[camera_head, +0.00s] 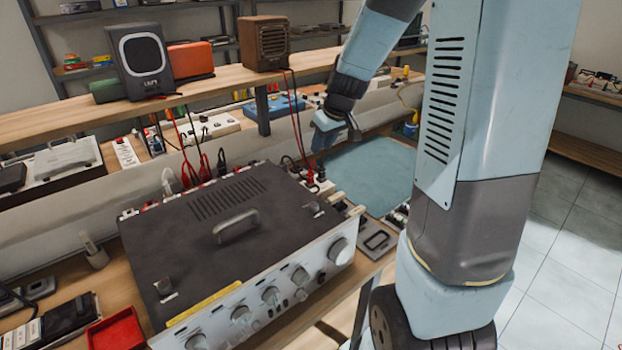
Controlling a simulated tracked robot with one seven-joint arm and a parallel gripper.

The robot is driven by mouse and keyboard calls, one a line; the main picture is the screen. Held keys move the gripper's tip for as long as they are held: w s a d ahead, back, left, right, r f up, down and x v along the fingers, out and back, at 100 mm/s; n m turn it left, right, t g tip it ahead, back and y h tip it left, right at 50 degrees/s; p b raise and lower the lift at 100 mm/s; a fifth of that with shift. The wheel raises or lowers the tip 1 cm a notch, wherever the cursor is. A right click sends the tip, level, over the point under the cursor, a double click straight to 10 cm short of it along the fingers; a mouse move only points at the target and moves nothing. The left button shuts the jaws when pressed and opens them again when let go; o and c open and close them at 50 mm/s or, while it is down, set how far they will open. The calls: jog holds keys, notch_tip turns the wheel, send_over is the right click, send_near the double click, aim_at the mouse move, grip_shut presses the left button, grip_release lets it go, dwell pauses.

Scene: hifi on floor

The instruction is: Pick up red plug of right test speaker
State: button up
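The right test speaker is a brown box (265,43) on the upper wooden shelf. Red and dark cables (297,115) run down from it behind the amplifier (235,235). Red plugs (309,180) show among dark ones at the amplifier's back right corner. They are small and crowded, so I cannot tell exactly which one belongs to this speaker. My gripper (319,158) points down just above and beside these plugs. Its fingertips are small and partly hidden, so I cannot tell whether they are open or touch a plug.
The black left speaker (143,61) has red and black cables (180,135) running to the amplifier's back left. A red box (191,59) stands beside it. A blue-grey mat (372,175) lies clear right of the plugs. A red tray (117,331) is at front left.

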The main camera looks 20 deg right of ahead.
aim_at(310, 173)
jog(key=shift+x, duration=6.95)
jog(key=shift+c, duration=0.4)
grip_shut()
